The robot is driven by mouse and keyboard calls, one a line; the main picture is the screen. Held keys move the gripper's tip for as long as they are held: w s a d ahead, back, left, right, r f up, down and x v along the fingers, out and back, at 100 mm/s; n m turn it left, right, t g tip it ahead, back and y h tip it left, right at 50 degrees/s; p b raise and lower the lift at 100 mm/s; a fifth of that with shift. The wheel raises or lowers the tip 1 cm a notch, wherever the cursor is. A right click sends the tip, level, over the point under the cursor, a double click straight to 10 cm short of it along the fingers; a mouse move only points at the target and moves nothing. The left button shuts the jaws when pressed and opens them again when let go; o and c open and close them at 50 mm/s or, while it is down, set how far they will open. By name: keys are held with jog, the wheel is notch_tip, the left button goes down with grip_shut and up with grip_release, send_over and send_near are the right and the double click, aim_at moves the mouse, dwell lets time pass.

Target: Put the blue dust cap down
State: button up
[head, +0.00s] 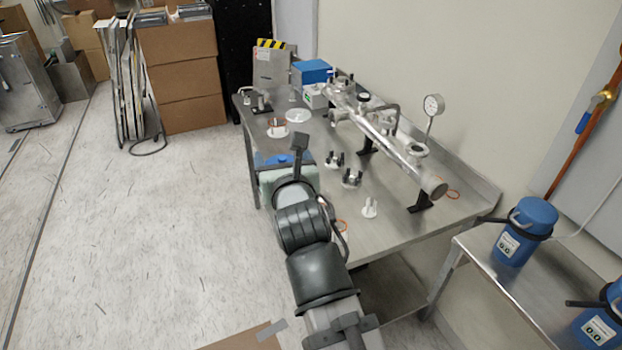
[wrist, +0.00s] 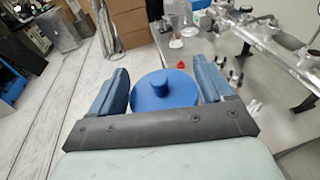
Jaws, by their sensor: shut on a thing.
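The blue dust cap (wrist: 165,90) is a round blue disc with a short knob on top. In the wrist view it sits between the two blue fingers of my gripper (wrist: 166,86), which is shut on it. In the head view a small part of the blue cap (head: 284,159) shows at my gripper (head: 286,160), mostly hidden by my own wrist and arm. The gripper is over the left front edge of the steel table (head: 385,225). I cannot tell how high the cap is above the table.
A metal chamber (head: 385,135) with ports and a round gauge (head: 433,104) stands along the table's back. Small black-and-white fittings (head: 351,178), a white dish (head: 298,115) and a blue box (head: 311,72) are on the table. Bare steel lies between the fittings. Blue canisters (head: 525,230) stand at right.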

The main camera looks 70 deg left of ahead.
jog(key=w+a+f+m+t+h, duration=0.1)
jog(key=w+a+f+m+t, duration=0.1)
jog(key=a+f, duration=0.5)
jog(key=w+a+f+m+t+h, duration=0.2)
jog(key=w+a+f, duration=0.5)
jog(key=a, duration=0.6)
jog(key=w+a+f+m+t+h, duration=0.1)
jog(key=w+a+f+t, duration=0.3)
jog(key=a+f, duration=0.5)
jog(key=shift+w+a+f+m+t, duration=0.15)
jog(key=shift+w+a+m+t, duration=0.15)
jog(key=shift+w+a+m, duration=0.55)
jog(key=shift+w+r+m+t+h, duration=1.95)
jog(key=shift+m+h, duration=0.5)
jog(key=shift+h, duration=0.45)
jog(key=shift+s+d+f, duration=0.15)
jog(key=shift+f, duration=2.1)
jog(key=shift+s+d+f, duration=0.1)
jog(key=shift+d+f, duration=0.05)
jog(key=shift+f, duration=2.05)
jog(key=shift+f, duration=0.6)
jog(key=o, duration=1)
